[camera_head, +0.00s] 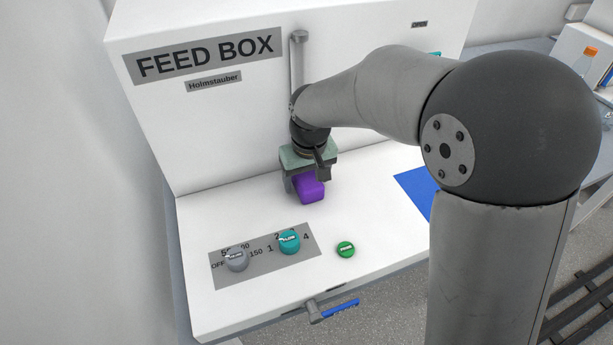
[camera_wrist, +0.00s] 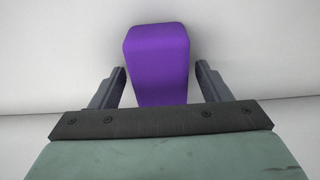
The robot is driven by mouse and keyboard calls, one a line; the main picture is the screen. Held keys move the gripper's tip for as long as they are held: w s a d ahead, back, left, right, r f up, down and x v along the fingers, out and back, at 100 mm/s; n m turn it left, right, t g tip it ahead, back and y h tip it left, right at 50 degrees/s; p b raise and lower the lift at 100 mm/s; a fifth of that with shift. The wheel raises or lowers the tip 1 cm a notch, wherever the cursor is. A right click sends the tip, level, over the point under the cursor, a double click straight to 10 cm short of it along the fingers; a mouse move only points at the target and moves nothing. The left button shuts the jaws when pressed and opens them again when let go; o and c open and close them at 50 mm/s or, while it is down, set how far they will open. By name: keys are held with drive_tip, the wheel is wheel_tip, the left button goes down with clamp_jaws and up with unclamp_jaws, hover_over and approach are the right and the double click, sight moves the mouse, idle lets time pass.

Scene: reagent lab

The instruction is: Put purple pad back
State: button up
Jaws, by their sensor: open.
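The purple pad (camera_head: 309,189) is a small rounded block at the white feed box, below my gripper in the head view. In the wrist view the purple pad (camera_wrist: 157,62) lies between my two fingers, with a visible gap on each side. My gripper (camera_head: 303,186) points down over the pad in front of the box's upright panel. In the wrist view my gripper (camera_wrist: 160,80) is open, its dark fingers on either side of the pad. The pad's near end is hidden behind the gripper's dark edge in the wrist view.
The feed box (camera_head: 230,120) has a grey dial (camera_head: 236,260), a teal dial (camera_head: 289,242) and a green button (camera_head: 346,249) on its front ledge. A blue-handled lever (camera_head: 335,308) sticks out from its front edge. A blue sheet (camera_head: 414,190) lies to the right of the pad.

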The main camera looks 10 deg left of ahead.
sight(309, 180)
wheel_tip(309, 180, up, 12)
drive_tip(key=s, duration=0.1)
drive_tip(key=s+d+f+m, duration=0.2)
drive_tip(key=s+d, duration=0.2)
drive_tip(key=d, duration=0.5)
drive_tip(key=s+d+f+m, duration=0.2)
drive_tip(key=s+d, duration=0.1)
drive_tip(key=d, duration=0.7)
drive_tip(key=s+d+f+m, duration=0.1)
drive_tip(key=s+d+f, duration=0.2)
drive_tip(key=s+d, duration=0.1)
drive_tip(key=s+d+f+m, duration=0.1)
drive_tip(key=s+d+f, duration=0.1)
drive_tip(key=s+d, duration=0.2)
drive_tip(key=s, duration=0.3)
drive_tip(key=shift+s+d+f+m+g+h+b, duration=0.15)
drive_tip(key=shift+f+m+g+h+b, duration=0.15)
drive_tip(key=shift+f+m+h+b, duration=0.1)
